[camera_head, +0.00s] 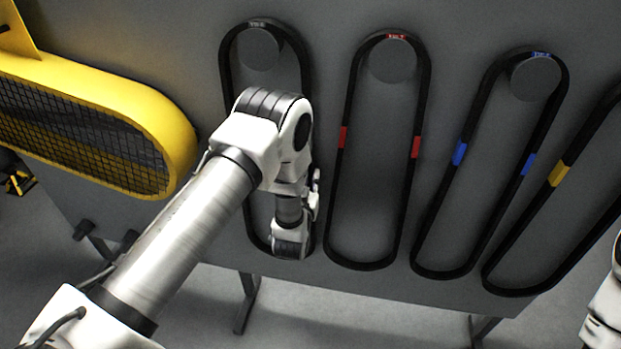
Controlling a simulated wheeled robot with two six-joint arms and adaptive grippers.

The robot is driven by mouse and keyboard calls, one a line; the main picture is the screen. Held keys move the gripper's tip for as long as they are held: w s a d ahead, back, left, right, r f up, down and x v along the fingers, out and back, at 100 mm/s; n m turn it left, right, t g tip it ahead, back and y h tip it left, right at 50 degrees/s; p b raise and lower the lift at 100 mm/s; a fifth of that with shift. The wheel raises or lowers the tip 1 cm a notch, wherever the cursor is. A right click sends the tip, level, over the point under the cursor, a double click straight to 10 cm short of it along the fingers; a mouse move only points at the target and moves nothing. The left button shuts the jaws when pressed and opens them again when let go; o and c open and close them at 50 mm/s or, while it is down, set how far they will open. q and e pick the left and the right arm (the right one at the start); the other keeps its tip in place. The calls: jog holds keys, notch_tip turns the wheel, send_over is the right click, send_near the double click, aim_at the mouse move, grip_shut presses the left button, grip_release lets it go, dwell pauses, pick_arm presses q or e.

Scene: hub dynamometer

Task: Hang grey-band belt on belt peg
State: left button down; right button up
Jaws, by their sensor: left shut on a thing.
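The grey-band belt (225,75) is a long black loop on the grey board at the left of the row, with a grey label at its top. Its top end goes round the round grey belt peg (260,49); I cannot tell whether it rests on it. My left arm covers much of the loop's middle and lower part, and its side bands are hidden. My left gripper (314,190), mostly hidden behind its own wrist, is shut on the belt's right strand. My right gripper is out of view; only a piece of that arm shows at the right edge.
A red-band belt (349,107), a blue-band belt (550,120) and a yellow-band belt (533,208) hang to the right on the board. A yellow guard with dark mesh (180,140) stands close on the left. Bare board (470,50) lies between the belts.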

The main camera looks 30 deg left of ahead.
pick_arm(q)
jog(key=shift+w+f, duration=0.15)
jog(key=shift+w, duration=0.1)
jog(key=shift+s, duration=0.1)
dwell(0.4)
jog(key=shift+f+b, duration=0.25)
jog(key=shift+b, duration=0.2)
jog(key=c, duration=1.1)
grip_release()
jog(key=shift+c, duration=0.2)
jog(key=shift+d, duration=0.1)
